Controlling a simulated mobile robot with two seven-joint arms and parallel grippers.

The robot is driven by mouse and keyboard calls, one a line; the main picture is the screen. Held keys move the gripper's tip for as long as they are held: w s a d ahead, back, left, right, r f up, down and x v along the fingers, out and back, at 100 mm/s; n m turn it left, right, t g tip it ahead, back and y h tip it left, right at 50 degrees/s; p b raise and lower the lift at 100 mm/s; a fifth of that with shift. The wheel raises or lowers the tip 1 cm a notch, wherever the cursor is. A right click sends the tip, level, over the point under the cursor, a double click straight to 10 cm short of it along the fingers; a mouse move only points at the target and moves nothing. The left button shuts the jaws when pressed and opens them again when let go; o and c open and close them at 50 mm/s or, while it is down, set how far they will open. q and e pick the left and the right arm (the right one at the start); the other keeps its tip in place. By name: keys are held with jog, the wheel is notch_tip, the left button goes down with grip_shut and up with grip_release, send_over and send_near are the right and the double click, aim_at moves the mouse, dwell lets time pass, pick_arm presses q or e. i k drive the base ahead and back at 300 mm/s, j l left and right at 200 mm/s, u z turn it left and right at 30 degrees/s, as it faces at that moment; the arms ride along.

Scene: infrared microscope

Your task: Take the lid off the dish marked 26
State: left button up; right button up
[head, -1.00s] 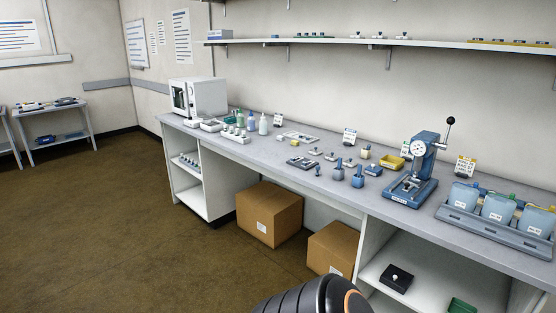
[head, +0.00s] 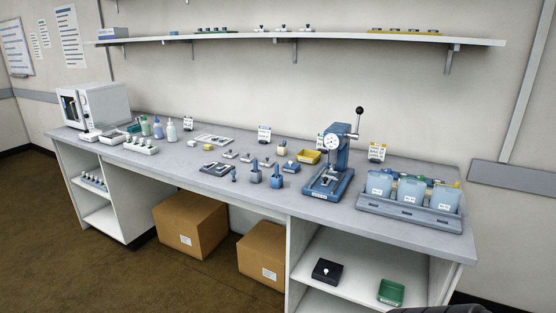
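I cannot make out a dish marked 26; the labels in the head view are too small to read. Several small pale pieces with dark knobs (head: 247,158) sit on the middle of the bench (head: 190,160), and I cannot tell whether any is a lidded dish. More small knobbed items (head: 281,28) stand on the wall shelf (head: 330,38). Neither gripper is in view.
A blue lever press (head: 330,180) stands on the bench's right half, beside a tray (head: 405,215) of pale blue containers. A white oven-like box (head: 95,105) is at the left end. Cardboard boxes (head: 190,225) sit below. The floor (head: 70,265) at front left is clear.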

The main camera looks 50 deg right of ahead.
aim_at(231, 152)
jog(key=i+l+z, duration=0.2)
jog(key=z, duration=0.15)
jog(key=i+l+z, duration=0.2)
jog(key=z, duration=0.15)
jog(key=i+l+z, duration=0.2)
jog(key=z, duration=0.15)
jog(key=i+l+z, duration=0.1)
jog(key=i, duration=0.4)
jog(key=i+l, duration=0.15)
jog(key=i, duration=0.3)
jog(key=z, duration=0.05)
